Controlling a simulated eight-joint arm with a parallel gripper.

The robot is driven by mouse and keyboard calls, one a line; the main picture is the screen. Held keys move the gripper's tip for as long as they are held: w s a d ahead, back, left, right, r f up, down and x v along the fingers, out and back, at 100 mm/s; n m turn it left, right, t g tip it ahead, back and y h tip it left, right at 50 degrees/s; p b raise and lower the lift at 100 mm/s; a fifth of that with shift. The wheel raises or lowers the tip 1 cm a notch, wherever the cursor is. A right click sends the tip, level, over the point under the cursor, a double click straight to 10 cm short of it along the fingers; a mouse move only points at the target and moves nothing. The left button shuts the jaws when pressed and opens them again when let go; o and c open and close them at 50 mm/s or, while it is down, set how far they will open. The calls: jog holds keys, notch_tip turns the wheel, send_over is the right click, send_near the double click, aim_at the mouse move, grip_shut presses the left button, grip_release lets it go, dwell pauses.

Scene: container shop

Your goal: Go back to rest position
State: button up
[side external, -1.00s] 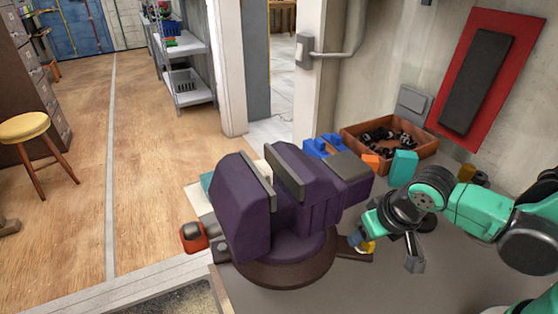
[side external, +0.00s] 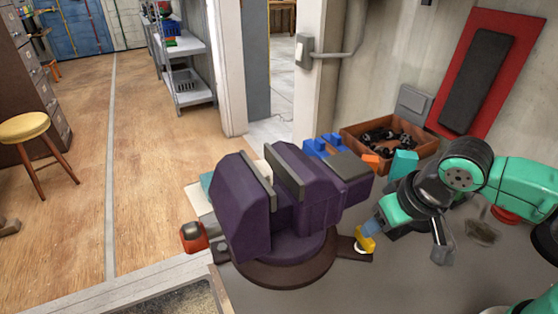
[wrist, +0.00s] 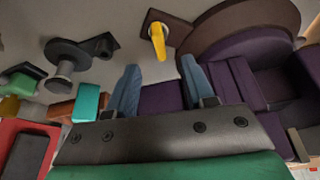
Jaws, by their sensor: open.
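My gripper (side external: 372,227) is just right of the big purple vise (side external: 240,205) in the side view. In the wrist view my gripper (wrist: 159,64) shows two blue fingers spread apart with nothing held between them. A small yellow piece (side external: 365,240) stands at the dark lug on the right of the vise base. It also shows in the wrist view (wrist: 158,42), beyond the fingertips and apart from them. The vise base (wrist: 225,25) fills the upper right of the wrist view.
A brown crate (side external: 428,152) of dark parts stands at the back by the wall. Blue (side external: 325,147), orange (side external: 370,160) and teal (side external: 404,164) blocks are near it. A red-and-black piece (side external: 193,237) lies left of the vise. Bare bench shows in front of my arm.

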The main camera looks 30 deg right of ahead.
jog(key=w+d+r+n+t, duration=0.1)
jog(key=w+d+r+t, duration=0.1)
jog(key=d+r, duration=0.3)
jog(key=shift+w+r+t+y, duration=0.3)
jog(key=shift+w+r+t, duration=0.15)
jog(key=shift+w, duration=0.2)
